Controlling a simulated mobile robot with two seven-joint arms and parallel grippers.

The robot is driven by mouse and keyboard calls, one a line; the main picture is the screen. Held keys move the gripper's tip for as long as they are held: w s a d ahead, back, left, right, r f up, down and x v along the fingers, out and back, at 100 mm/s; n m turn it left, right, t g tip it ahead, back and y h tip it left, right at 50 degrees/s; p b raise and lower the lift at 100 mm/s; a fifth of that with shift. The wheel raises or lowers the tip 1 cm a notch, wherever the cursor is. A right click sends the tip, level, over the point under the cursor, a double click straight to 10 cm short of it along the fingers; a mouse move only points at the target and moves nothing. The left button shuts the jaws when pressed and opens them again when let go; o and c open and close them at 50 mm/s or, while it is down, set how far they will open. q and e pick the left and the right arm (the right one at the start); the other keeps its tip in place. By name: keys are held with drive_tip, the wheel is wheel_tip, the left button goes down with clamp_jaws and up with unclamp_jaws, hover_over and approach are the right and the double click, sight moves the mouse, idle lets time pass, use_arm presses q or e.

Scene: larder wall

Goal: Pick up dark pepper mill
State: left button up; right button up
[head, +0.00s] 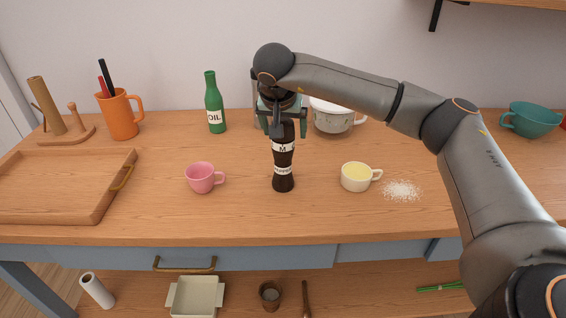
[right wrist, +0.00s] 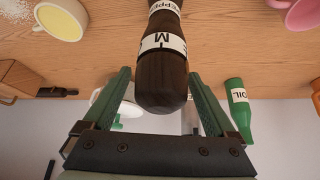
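The dark pepper mill (head: 283,165) stands upright on the wooden counter in the middle of the head view. It has white label bands, and its top is partly hidden by my right gripper. In the right wrist view the mill (right wrist: 163,78) appears upside down, its rounded end between the two green fingers. My right gripper (head: 283,128) is at the top of the mill from above and behind. Its fingers (right wrist: 160,85) are spread, with a visible gap on both sides of the mill. My left gripper is not in view.
A pink cup (head: 200,178) stands left of the mill and a cream cup (head: 356,177) right of it, beside spilled white grains (head: 402,190). A green oil bottle (head: 215,105) and a white pot (head: 332,117) stand behind. A wooden tray (head: 107,196) lies at left.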

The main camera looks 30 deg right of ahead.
clamp_jaws()
idle(0.5)
drive_tip(key=shift+r, duration=0.1)
